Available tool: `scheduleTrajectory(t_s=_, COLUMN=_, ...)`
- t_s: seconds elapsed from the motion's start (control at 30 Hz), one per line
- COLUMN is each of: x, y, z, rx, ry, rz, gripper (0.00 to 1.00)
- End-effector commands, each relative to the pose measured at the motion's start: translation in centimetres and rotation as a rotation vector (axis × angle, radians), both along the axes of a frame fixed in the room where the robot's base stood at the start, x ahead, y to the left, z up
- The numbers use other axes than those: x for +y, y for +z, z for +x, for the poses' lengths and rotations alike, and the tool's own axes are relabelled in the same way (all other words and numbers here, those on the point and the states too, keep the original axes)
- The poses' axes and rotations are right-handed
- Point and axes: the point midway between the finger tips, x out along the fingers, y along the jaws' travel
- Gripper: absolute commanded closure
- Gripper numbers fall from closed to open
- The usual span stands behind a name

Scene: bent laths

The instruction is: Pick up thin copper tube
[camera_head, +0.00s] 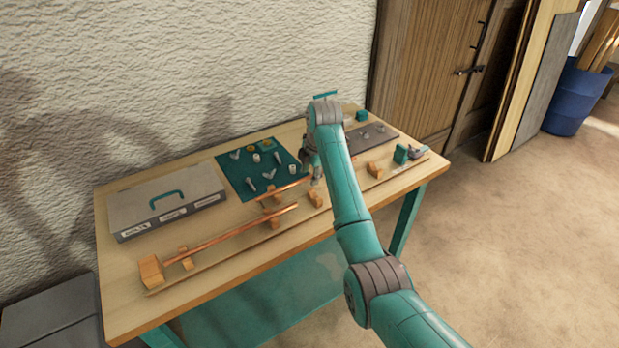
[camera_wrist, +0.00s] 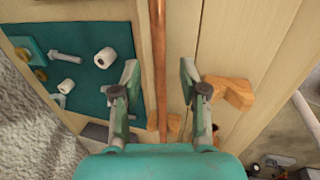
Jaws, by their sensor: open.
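Two copper tubes lie on wooden blocks on the workbench. One copper tube (camera_head: 287,188) runs under my gripper and partly behind my arm. Another copper tube (camera_head: 235,232) lies nearer the front left. I cannot tell surely from their thickness which is the thin one. In the wrist view a copper tube (camera_wrist: 157,40) runs lengthwise between the two fingers of my gripper (camera_wrist: 159,80), nearer the left finger. The fingers are open, one on each side, with gaps to the tube. In the head view my gripper (camera_head: 314,177) is low over the bench, partly hidden by my arm.
A teal mat (camera_head: 235,176) with bolts and fittings lies behind the tubes. A grey case (camera_head: 140,213) stands at the left. Wooden blocks (camera_head: 151,272) stand along the front; one block (camera_wrist: 232,93) is right of my gripper. A dark grey mat (camera_head: 383,132) lies at the right.

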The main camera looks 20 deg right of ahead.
Motion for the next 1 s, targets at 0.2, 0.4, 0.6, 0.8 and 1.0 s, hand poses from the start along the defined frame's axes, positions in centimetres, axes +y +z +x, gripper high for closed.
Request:
scheduleTrajectory(t_s=0.2, x=0.0, y=0.0, z=0.0, rx=0.000, ry=0.000, rz=0.000, gripper=0.92)
scheduleTrajectory(t_s=0.4, x=0.0, y=0.1, z=0.0, rx=-0.001, ry=0.000, rz=0.000, gripper=1.00)
scheduleTrajectory(t_s=0.6, x=0.0, y=0.2, z=0.0, rx=-0.001, ry=0.000, rz=0.000, gripper=1.00)
scheduleTrajectory(t_s=0.8, x=0.0, y=2.4, z=0.1, rx=-0.004, ry=0.000, rz=0.000, gripper=1.00)
scheduleTrajectory(t_s=1.0, x=0.0, y=6.2, z=0.1, rx=-0.003, ry=0.000, rz=0.000, gripper=1.00)
